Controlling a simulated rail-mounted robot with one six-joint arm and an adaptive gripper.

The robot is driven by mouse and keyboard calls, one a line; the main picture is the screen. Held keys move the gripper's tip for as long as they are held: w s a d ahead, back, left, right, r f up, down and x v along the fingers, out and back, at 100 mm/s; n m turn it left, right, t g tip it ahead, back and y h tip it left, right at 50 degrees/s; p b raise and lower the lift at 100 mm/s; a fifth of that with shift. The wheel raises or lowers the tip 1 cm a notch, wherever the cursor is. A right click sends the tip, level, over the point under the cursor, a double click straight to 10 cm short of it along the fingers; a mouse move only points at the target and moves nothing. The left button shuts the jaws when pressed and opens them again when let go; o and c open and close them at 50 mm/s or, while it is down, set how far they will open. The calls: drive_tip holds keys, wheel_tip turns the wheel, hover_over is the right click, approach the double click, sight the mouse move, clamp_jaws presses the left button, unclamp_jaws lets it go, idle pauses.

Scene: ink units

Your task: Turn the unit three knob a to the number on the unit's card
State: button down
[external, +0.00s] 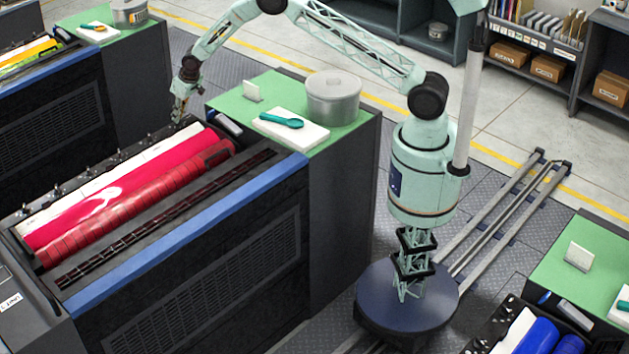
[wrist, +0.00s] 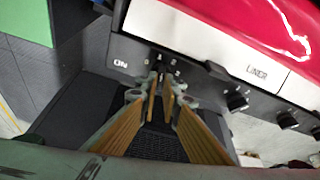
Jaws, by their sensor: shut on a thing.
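The ink unit with red rollers (external: 130,200) fills the left of the external view. Its number is not readable. In the wrist view, a dark panel strip with a white "ON" mark (wrist: 120,63) runs along the unit's edge. My gripper (wrist: 157,84) is shut at this strip, just right of "ON", with its tips around a small dark knob that they largely hide. Two more black knobs (wrist: 237,101) (wrist: 288,121) sit along the strip to the right. In the external view my gripper (external: 180,112) is at the unit's far edge. A small pale card (external: 253,91) stands on the green top; its number cannot be read.
The green top (external: 232,98) also holds a grey lidded pot (external: 334,98) and a white pad (external: 290,130) with a teal tool. Other ink units stand at the upper left and lower right. Floor rails (external: 500,215) run behind my base.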

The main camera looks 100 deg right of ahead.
drive_tip(key=shift+w+f+m+g+h+b, duration=0.1)
drive_tip(key=shift+m+g+h+b, duration=0.35)
drive_tip(key=shift+m+b, duration=1.55)
drive_tip(key=b, duration=0.4)
drive_tip(key=shift+m+g+h, duration=0.25)
drive_tip(key=shift+m, duration=0.15)
drive_tip(key=shift+m+g+b, duration=0.8)
drive_tip(key=shift+m+b, duration=1.2)
drive_tip(key=m+g, duration=0.1)
drive_tip(key=m, duration=0.3)
drive_tip(key=shift+g, duration=0.3)
drive_tip(key=shift+w+m+g+y+p, duration=0.15)
drive_tip(key=shift+m+g+p, duration=0.25)
drive_tip(key=shift+m+p, duration=0.6)
drive_tip(key=shift+s+m+g+y+p, duration=0.1)
drive_tip(key=shift+m+g+y+p, duration=0.25)
drive_tip(key=shift+m, duration=1.05)
drive_tip(key=shift+m+p, duration=0.3)
drive_tip(key=c, duration=2.8)
unclamp_jaws()
drive_tip(key=shift+w+r, duration=0.1)
drive_tip(key=shift+r, duration=0.2)
